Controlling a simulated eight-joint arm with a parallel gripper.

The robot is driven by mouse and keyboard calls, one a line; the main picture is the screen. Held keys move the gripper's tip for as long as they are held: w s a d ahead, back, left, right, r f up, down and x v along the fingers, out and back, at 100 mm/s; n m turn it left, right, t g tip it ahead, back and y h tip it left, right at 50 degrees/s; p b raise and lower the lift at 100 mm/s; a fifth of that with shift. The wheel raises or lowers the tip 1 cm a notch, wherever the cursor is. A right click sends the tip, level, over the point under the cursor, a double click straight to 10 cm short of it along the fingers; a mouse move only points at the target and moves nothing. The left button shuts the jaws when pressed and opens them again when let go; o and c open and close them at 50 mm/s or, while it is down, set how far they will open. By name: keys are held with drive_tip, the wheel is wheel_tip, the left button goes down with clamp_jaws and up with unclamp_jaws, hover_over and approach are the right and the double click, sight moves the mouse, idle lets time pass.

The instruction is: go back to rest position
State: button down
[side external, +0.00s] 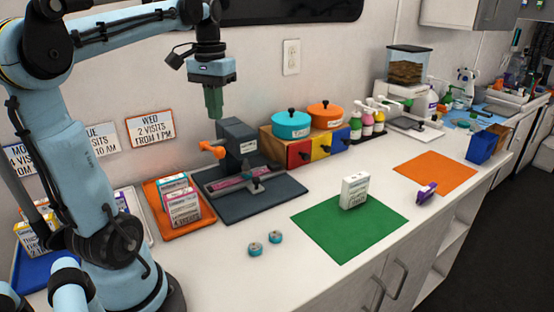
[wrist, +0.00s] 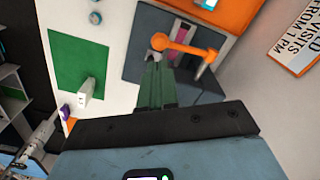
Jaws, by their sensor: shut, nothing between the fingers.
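My gripper (side external: 213,103) hangs in the air above the grey press-like device (side external: 238,145), pointing down, with its green fingers together and nothing between them. It also shows in the wrist view (wrist: 157,88), where the fingertips appear close to the orange handle (wrist: 183,46) of the device. In the side view the fingertips are above that handle and apart from it. A pink strip lies on the device's low bed.
A white box (side external: 354,190) stands on a green mat (side external: 330,240). An orange tray (side external: 160,200) holds several boxes at left. Teal and orange pots sit on coloured drawers (side external: 300,152). A purple item (side external: 427,193) lies beside an orange mat (side external: 436,171).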

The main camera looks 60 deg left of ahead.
drive_tip(key=shift+r, duration=0.55)
drive_tip(key=w+d+f+m+t, duration=0.1)
drive_tip(key=d+f+m+t, duration=0.2)
drive_tip(key=d+f, duration=0.3)
drive_tip(key=w+d+f+m+t, duration=0.1)
drive_tip(key=d+f+m+t, duration=0.2)
drive_tip(key=d, duration=1.2)
wheel_tip(320, 180, down, 4)
drive_tip(key=shift+w+r+t, duration=0.1)
drive_tip(key=shift+w+t, duration=0.1)
drive_tip(key=shift+t, duration=0.4)
